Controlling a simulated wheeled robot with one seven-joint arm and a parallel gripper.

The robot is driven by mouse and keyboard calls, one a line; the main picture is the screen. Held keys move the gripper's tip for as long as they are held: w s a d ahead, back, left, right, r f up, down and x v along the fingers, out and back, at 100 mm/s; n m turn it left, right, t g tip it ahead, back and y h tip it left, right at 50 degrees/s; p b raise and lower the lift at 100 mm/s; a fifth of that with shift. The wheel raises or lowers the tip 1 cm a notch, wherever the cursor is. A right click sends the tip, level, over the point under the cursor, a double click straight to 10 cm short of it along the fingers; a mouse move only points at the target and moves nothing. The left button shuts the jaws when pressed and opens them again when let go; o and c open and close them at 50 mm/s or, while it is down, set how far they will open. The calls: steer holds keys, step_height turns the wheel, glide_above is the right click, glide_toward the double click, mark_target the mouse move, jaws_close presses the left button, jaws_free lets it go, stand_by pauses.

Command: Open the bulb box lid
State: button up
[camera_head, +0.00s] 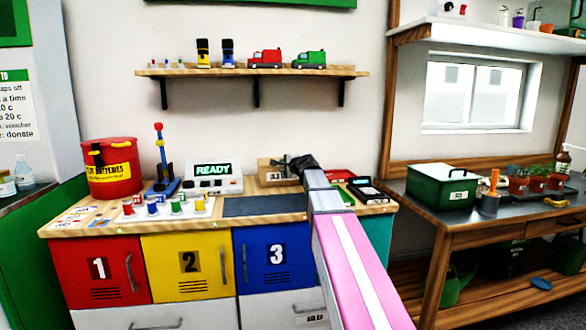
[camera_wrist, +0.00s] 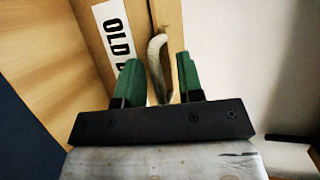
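The bulb box (camera_head: 266,172) is a light brown box at the back of the worktop, partly hidden behind my arm and gripper. In the wrist view, its light brown surface (camera_wrist: 150,14) fills the upper middle, with a white label (camera_wrist: 116,35) reading "OLD" and partly hidden below. A curved pale handle (camera_wrist: 157,62) stands between my green fingertips. My gripper (camera_wrist: 158,70) is open, with a gap visible on each side of the handle. In the head view my gripper (camera_head: 297,162) is a dark shape at the box. I see no raised lid.
A white "READY" device (camera_head: 214,178) stands left of the box. A dark mat (camera_head: 262,206) lies in front. A wall shelf (camera_head: 255,72) hangs above.

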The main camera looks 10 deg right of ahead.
steer(key=v, duration=0.7)
steer(key=shift+w+f, duration=0.1)
steer(key=shift+f, duration=0.1)
